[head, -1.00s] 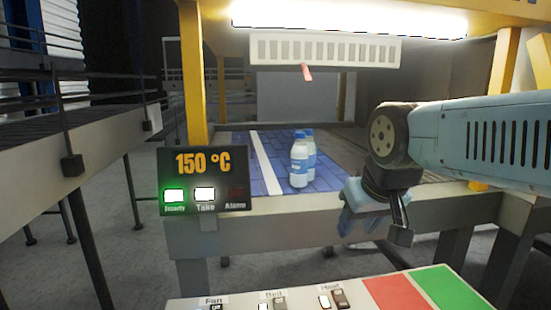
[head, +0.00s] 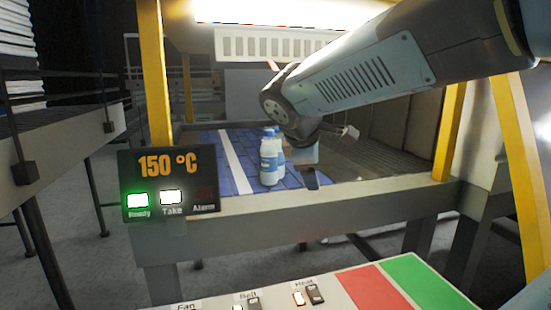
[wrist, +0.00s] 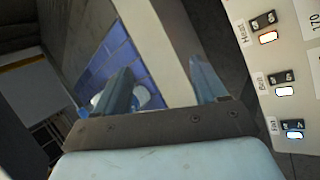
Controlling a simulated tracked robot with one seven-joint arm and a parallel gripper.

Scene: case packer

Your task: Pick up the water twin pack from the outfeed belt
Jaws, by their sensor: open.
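The arm partly overlaps the rear bottle. My gripper is open, with nothing between its fingers, close beside the pack. In the wrist view the open fingers (wrist: 163,78) point over the belt edge. Part of the pack (wrist: 143,97) shows behind the left finger, mostly hidden by it.
A grey frame rail (head: 370,192) runs along the belt's front. A display reading 150 °C (head: 170,163) stands at the left, with Ready and Take lit. A switch panel (head: 270,300) with red and green areas is in front. Yellow posts (head: 153,75) flank the opening.

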